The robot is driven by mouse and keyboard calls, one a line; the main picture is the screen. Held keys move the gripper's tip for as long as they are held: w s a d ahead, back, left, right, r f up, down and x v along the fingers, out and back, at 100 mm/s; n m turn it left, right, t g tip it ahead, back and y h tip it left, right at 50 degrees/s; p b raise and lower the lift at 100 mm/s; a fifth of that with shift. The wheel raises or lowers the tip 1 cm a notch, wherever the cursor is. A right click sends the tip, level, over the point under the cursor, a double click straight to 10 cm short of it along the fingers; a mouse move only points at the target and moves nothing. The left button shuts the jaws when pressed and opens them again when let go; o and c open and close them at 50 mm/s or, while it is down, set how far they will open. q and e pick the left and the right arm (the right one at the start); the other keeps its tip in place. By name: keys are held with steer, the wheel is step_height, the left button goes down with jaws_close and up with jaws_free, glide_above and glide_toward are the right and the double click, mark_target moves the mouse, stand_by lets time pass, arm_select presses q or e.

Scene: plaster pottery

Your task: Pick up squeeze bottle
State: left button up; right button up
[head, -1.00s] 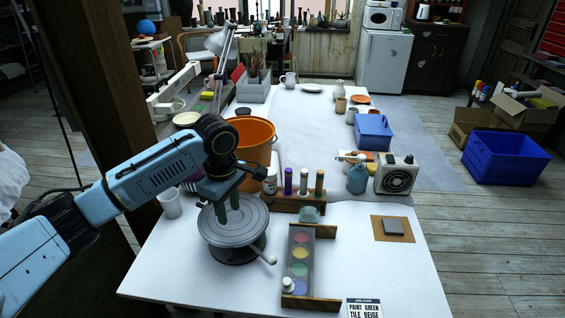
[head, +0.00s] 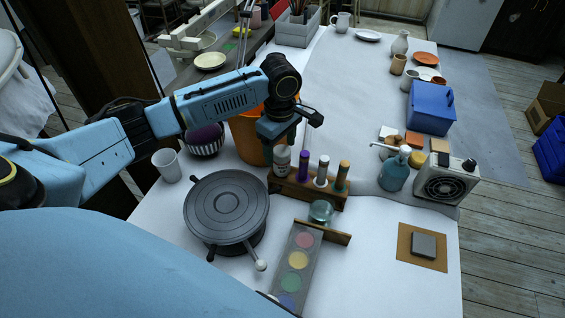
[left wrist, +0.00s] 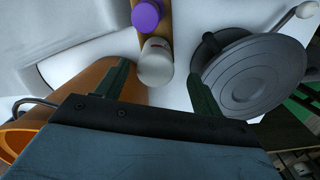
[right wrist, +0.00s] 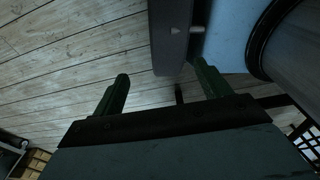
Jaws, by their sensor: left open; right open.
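A white bottle (head: 281,161) stands at the left end of a wooden rack (head: 308,192). Beside it are several slim bottles or tubes, one purple (head: 303,166). My left gripper (head: 279,146) is open just above the white bottle. In the left wrist view the white bottle (left wrist: 155,62) is seen from above, between and ahead of the open fingers (left wrist: 157,75), with no visible grip on it; the purple top (left wrist: 147,15) is just beyond. My right gripper shows only in the right wrist view (right wrist: 160,72), open and empty, with floorboards beyond it.
The orange bucket (head: 244,140) is close beside my left gripper.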

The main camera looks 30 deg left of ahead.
mark_target(282, 164)
arm_select(q)
steer(key=f, duration=0.2)
steer(key=f+b, duration=0.1)
steer(key=f, duration=0.4)
steer(key=shift+w+f, duration=0.2)
steer(key=shift+w, duration=0.05)
steer(key=shift+c, duration=0.5)
steer(key=c, duration=0.6)
